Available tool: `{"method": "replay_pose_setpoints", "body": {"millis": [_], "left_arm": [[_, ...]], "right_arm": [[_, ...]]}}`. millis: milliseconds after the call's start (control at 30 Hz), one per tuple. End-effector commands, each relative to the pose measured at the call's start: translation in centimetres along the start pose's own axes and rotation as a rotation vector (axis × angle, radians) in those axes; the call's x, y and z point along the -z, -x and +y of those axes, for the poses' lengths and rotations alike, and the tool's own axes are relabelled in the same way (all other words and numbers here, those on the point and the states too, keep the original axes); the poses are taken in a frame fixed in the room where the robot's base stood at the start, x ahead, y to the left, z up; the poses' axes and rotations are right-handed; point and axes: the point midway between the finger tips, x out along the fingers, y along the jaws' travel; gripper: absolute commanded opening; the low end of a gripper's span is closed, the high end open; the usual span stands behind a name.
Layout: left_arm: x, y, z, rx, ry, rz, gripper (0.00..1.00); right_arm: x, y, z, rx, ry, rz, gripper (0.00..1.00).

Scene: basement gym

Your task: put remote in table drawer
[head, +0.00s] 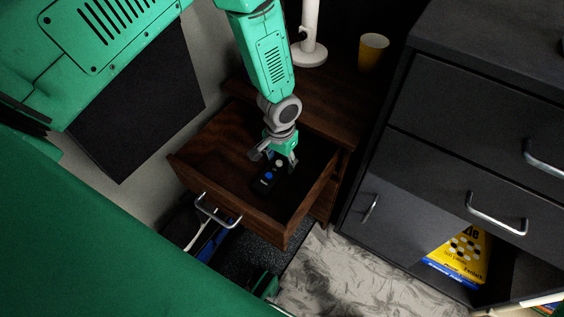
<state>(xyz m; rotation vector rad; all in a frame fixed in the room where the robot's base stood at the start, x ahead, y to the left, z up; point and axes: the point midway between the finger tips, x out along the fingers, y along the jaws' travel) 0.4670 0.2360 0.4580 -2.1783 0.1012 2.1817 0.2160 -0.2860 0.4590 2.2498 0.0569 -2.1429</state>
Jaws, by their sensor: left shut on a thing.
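The table drawer (200,158) is pulled open from the dark wooden table (321,105), with a silver handle on its front. My left gripper (274,162) reaches down into the open drawer. It is shut on the remote (267,181), a dark remote with blue and light buttons. The remote is inside the drawer's outline; I cannot tell whether it touches the drawer floor. My right gripper does not show.
A white lamp-like stand (309,50) and a yellow cup (372,51) stand on the table top. A dark cabinet (440,110) with silver handles stands close on the right. A yellow box (462,253) sits low in it. A patterned rug (345,280) covers the floor.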

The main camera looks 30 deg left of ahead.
Motion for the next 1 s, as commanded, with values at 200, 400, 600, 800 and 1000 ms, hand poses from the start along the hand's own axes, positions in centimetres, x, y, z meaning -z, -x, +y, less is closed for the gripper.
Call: {"method": "replay_pose_setpoints", "body": {"millis": [200, 400, 600, 800, 1000], "left_arm": [[0.0, 0.1, 0.2, 0.004, 0.001, -0.001, 0.65], [0.0, 0.3, 0.4, 0.009, 0.000, -0.001, 0.65], [0.0, 1.4, 0.2, 0.005, 0.001, 0.000, 0.65], [0.0, 5.5, 0.1, 0.001, 0.000, 0.002, 0.65], [0.1, 9.6, 0.3, 0.004, 0.000, 0.002, 0.65]], "right_arm": [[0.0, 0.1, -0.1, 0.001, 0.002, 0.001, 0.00], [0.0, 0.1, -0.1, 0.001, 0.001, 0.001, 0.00], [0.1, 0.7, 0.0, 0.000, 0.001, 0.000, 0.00], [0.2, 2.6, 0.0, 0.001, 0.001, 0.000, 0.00], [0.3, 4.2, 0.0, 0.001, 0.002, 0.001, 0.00]]}}
